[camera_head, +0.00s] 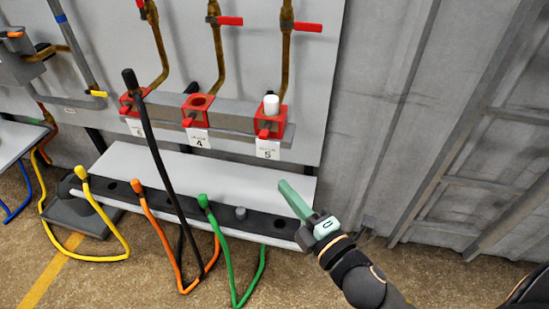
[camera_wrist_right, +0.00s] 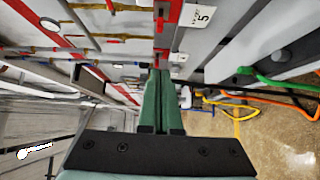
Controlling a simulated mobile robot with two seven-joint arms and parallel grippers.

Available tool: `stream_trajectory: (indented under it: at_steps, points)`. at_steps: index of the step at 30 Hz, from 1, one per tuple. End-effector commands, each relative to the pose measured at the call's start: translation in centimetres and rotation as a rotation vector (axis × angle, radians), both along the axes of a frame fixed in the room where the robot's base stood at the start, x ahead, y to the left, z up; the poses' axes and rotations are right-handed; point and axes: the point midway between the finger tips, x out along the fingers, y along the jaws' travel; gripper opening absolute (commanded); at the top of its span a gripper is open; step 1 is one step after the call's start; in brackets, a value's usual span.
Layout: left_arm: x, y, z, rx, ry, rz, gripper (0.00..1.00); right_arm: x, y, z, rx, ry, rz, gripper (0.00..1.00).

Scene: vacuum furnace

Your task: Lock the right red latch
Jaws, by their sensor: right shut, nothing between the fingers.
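The right red latch (camera_head: 265,133) is a small red piece on the front of the red holder (camera_head: 280,130), above the label with a 5. A white cylinder (camera_head: 271,105) stands in that holder. My right gripper (camera_head: 288,189) is below and slightly right of the latch in the head view, its green fingers pointing up toward the panel. The fingers are together and empty, apart from the latch. In the right wrist view, the closed fingertips (camera_wrist_right: 160,73) point toward red parts beside the label 5 (camera_wrist_right: 202,16). The latch's exact position is unclear there. My left gripper is out of view.
Two more red holders (camera_head: 198,104) sit to the left on the same grey rail. A black shelf with yellow, orange, black and green hoses (camera_head: 205,202) lies below. A white ledge (camera_head: 200,172) is between. A grey corrugated wall (camera_head: 400,110) stands right.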

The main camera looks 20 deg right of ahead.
Motion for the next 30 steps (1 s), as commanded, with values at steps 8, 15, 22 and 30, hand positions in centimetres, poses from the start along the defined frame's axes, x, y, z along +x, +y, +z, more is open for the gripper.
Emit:
stream_trajectory:
  at_steps: [8,15,22,30]
  points:
    - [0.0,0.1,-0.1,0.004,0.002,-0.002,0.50,0.0,0.1,0.3,-0.020,-0.015,0.002,0.00]
    - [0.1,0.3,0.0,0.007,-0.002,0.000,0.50,0.5,0.1,0.4,-0.018,-0.016,0.002,0.00]
    - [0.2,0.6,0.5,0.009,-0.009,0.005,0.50,3.2,0.6,0.5,-0.019,-0.018,0.002,0.00]
    - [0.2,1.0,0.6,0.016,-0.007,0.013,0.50,7.5,1.5,0.5,-0.018,-0.017,0.001,0.00]
